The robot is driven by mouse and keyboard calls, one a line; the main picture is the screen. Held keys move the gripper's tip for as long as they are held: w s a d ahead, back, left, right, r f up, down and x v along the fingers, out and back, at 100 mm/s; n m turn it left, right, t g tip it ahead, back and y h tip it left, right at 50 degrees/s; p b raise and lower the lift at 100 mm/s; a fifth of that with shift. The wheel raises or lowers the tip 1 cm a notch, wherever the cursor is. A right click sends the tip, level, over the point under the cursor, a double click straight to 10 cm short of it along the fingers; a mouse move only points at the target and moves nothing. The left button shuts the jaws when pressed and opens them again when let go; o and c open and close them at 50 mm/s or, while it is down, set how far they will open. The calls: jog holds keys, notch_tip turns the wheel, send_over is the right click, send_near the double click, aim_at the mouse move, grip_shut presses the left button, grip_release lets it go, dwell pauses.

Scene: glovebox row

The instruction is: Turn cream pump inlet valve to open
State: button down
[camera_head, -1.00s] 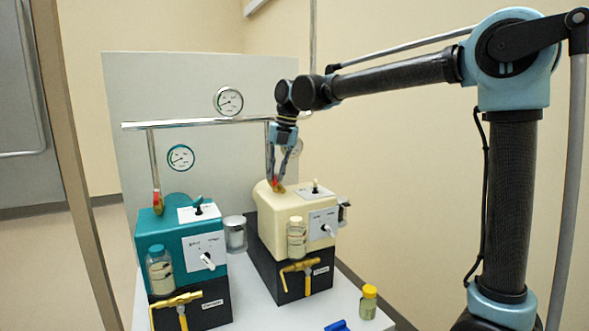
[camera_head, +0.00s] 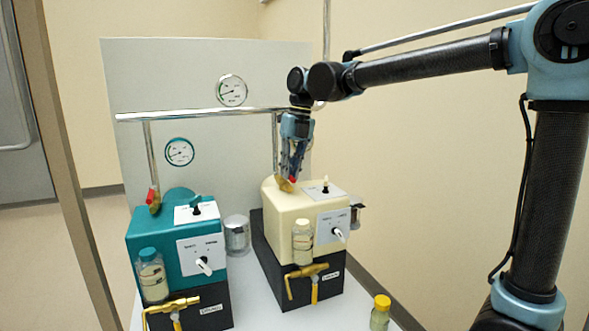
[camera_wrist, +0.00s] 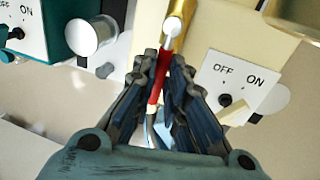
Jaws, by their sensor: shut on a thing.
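The cream pump (camera_head: 290,208) stands on a black base to the right of the teal pump. Its inlet valve, a brass body (camera_head: 284,185) with a red lever (camera_head: 292,180), sits on its top at the foot of a vertical pipe. My gripper (camera_head: 290,176) reaches down to this valve from above. In the wrist view the red lever (camera_wrist: 156,88) lies between the two fingers of my gripper (camera_wrist: 165,70), and the brass valve body (camera_wrist: 178,22) is just beyond the fingertips. The fingers are shut on the lever and partly hide it in the head view.
The teal pump (camera_head: 175,240) stands at left with its own red-lever valve (camera_head: 152,196). An ON/OFF switch plate (camera_wrist: 235,82) is close to my right finger in the wrist view. A yellow-capped bottle (camera_head: 381,310) stands at front right. A horizontal pipe (camera_head: 200,114) crosses behind.

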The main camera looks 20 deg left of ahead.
jog(key=shift+s, duration=0.1)
jog(key=c, duration=1.6)
grip_release()
jog(key=shift+c, duration=0.2)
jog(key=shift+d, duration=0.1)
jog(key=shift+r, duration=0.15)
notch_tip(320, 180, up, 12)
jog(key=w+d, duration=0.1)
jog(key=w, duration=0.1)
jog(key=shift+d+f, duration=0.25)
jog(key=shift+d, duration=0.05)
